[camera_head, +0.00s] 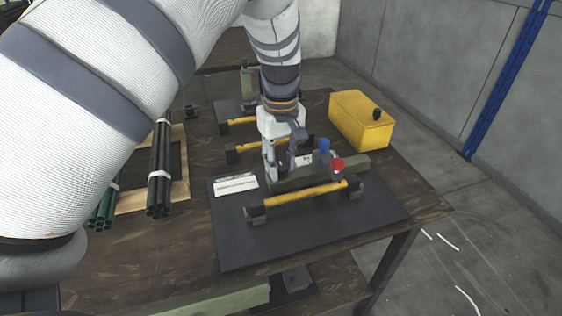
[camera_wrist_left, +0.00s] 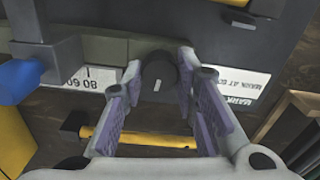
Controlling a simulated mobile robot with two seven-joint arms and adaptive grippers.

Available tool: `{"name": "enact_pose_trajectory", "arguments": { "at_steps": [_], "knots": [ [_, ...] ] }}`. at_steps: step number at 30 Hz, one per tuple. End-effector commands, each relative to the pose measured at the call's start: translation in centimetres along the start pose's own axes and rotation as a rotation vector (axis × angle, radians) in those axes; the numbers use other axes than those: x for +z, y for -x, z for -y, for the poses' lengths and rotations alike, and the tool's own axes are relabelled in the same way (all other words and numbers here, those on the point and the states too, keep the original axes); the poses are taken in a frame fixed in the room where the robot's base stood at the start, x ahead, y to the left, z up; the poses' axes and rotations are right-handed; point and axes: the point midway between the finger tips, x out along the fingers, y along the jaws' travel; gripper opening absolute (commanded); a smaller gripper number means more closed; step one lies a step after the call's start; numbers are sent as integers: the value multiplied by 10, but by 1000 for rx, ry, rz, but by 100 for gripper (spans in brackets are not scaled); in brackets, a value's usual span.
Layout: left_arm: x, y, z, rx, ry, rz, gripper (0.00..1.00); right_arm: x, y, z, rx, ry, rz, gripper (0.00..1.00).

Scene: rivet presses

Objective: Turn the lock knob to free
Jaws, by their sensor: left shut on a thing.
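The rivet press (camera_head: 315,176) is a grey-green body with a yellow bar (camera_head: 302,194), a blue part (camera_head: 324,146) and a red knob (camera_head: 337,164). It stands on a dark mat (camera_head: 300,231) on the wooden table. My left gripper (camera_head: 274,172) is at the left end of the press, pointing down. In the left wrist view, a round dark knob (camera_wrist_left: 158,74) with a short white mark sits between the purple-padded fingers of my gripper (camera_wrist_left: 160,88), which is shut on it. In the head view the gripper hides the knob. My right gripper is not visible.
A yellow box (camera_head: 362,122) with a black knob stands behind the press. More presses with yellow bars (camera_head: 262,145) stand farther back. Bundles of dark tubes (camera_head: 159,168) lie on the left by a wooden frame. A white label card (camera_head: 235,184) lies on the mat.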

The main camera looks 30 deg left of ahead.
Motion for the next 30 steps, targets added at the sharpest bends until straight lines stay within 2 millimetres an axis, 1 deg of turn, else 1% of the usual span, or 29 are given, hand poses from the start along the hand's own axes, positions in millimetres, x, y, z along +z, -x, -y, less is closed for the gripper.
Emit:
{"name": "enact_pose_trajectory", "arguments": {
  "at_steps": [9,26,27,28,29,30],
  "knots": [
    [0,-1,0,-2,108,1,0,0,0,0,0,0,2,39],
    [0,-1,1,-2,132,2,0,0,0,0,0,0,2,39],
    [0,-1,1,-2,132,2,36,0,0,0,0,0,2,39],
    [0,-1,1,-2,132,2,43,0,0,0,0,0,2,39],
    [0,-1,1,-2,132,2,47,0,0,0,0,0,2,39],
    [0,-1,1,-2,131,2,47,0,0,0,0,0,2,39]
  ]
}}
